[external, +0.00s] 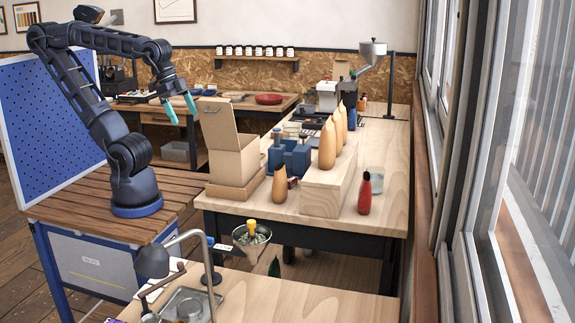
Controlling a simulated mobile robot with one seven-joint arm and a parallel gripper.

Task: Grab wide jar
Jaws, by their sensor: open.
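My gripper (184,115) hangs in the air at upper left, its two teal fingers pointing down, spread apart with nothing between them. It is to the left of the open cardboard box and clear of the objects on the wooden table. A low, clear glass vessel (376,178) stands on the table behind the red bottle, which partly covers it; it may be the wide jar, but I cannot tell for sure. Several small jars (255,51) with dark lids stand in a row on the wall shelf, far from my gripper.
The open cardboard box (233,162) stands at the table's left edge. The table's front right is bare. Windows line the right side.

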